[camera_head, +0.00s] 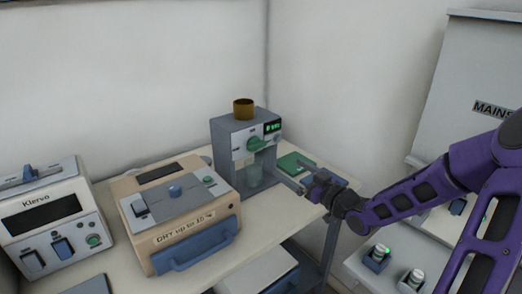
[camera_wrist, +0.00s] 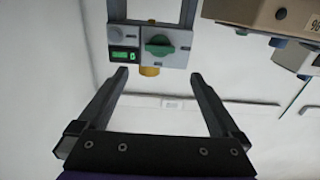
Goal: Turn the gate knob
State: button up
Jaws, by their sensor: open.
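A grey box-shaped machine (camera_head: 231,137) stands upright on the bench. Its front carries a green knob (camera_head: 255,144), which I take as the gate knob, beside a small green-lit display (camera_head: 272,127). The knob also shows in the wrist view (camera_wrist: 159,46), ahead of the fingers, with the picture upside down. A brown cup-shaped hopper (camera_head: 243,109) sits on top, and a clear greenish vessel (camera_head: 254,175) stands below the front panel. My gripper (camera_head: 291,172) is open and empty, to the right of the machine and lower than the knob. Its fingers (camera_wrist: 160,75) are apart from the knob.
A beige unit with a blue handle (camera_head: 195,247) and a white Klervo unit (camera_head: 52,215) stand to the left. A green flat item (camera_head: 296,163) lies behind my gripper. A grey MAINS cabinet (camera_head: 467,85) is at the right. Walls close in behind the bench.

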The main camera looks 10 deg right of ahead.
aim_at(256, 145)
jog(key=x, duration=1.5)
jog(key=shift+b, duration=0.3)
jog(key=shift+c, duration=0.3)
jog(key=c, duration=1.1)
